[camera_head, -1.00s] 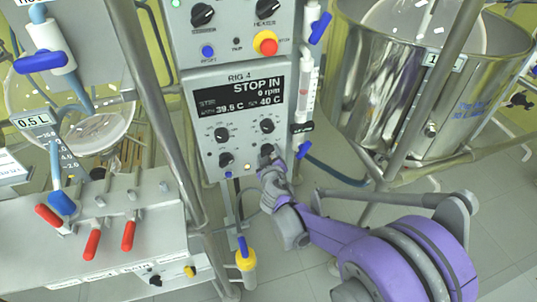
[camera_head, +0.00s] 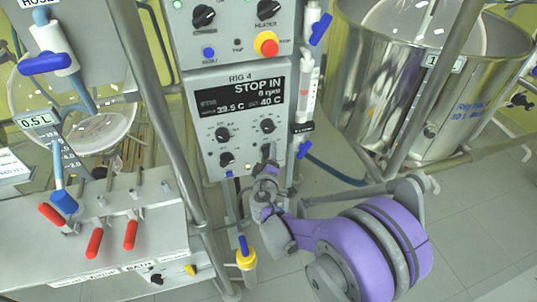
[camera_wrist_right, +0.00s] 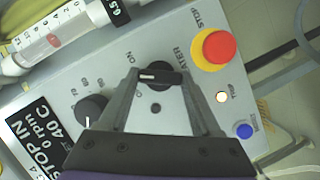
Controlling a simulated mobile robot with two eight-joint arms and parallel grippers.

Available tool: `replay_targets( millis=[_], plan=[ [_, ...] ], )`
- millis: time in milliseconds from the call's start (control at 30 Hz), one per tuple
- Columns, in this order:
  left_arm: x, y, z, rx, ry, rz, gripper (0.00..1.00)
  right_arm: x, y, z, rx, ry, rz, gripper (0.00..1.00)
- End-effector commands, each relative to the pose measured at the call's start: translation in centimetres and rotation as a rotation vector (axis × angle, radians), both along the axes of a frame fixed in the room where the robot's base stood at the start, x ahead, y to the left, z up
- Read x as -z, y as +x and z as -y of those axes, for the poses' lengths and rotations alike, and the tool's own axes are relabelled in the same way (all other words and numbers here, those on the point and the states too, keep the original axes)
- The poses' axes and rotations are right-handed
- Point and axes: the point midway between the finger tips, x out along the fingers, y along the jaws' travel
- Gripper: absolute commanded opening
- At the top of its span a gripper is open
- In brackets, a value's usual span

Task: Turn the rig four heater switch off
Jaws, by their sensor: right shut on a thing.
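The rig four panel (camera_head: 238,120) shows in the head view, with its display (camera_head: 240,97) reading "STOP IN", 0 rpm, 39.5 C and 40 C. My right gripper (camera_head: 268,157) is at the panel's lower right and hides the switch there. In the right wrist view the black heater switch (camera_wrist_right: 157,72) sits between the two fingertips of my right gripper (camera_wrist_right: 160,80), which is shut on it. The switch's white mark faces left in that view, below the "ON" label. My left gripper is not in view.
In the wrist view a red stop button (camera_wrist_right: 215,47) stands close beside the right finger, with a lit lamp (camera_wrist_right: 222,97) and blue button (camera_wrist_right: 244,131). A similar panel (camera_head: 235,30) is above. A steel vessel (camera_head: 400,90) stands right; red-handled valves (camera_head: 95,242) are left.

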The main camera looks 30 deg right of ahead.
Motion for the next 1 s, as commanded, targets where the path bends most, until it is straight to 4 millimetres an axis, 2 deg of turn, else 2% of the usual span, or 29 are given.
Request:
replay_targets(
  millis=[500, 1000],
  plan=[
    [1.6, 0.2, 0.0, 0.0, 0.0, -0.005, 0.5, 0.5, 0.0, -0.1, 0.001, -0.408, -0.098, 0.09],
    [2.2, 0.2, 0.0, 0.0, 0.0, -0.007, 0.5, 0.4, 0.0, -0.1, 0.001, -0.543, -0.131, 0.09]
  ],
)
